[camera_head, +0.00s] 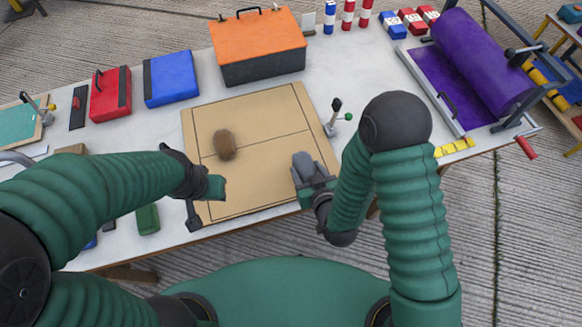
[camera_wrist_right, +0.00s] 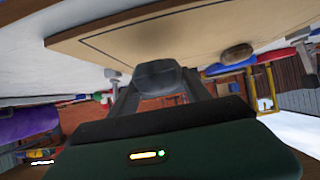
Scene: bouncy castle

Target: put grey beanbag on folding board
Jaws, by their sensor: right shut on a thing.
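The grey beanbag (camera_head: 303,165) is held between the fingers of my right gripper (camera_head: 312,180), over the right edge of the tan folding board (camera_head: 262,108). In the right wrist view the grey beanbag (camera_wrist_right: 158,75) sits between both fingers, with the folding board (camera_wrist_right: 130,42) beyond it; a gap shows between them. My left gripper (camera_head: 206,203) is at the board's near left corner, with its fingers apart and nothing seen between them. The board lies flat on the table.
A brown beanbag (camera_head: 225,144) lies on the left half of the board. An orange-topped case (camera_head: 258,45) stands behind the board. Blue (camera_head: 170,79) and red (camera_head: 111,94) cases are back left. A small clamp (camera_head: 335,118) stands at the right. The board's middle is clear.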

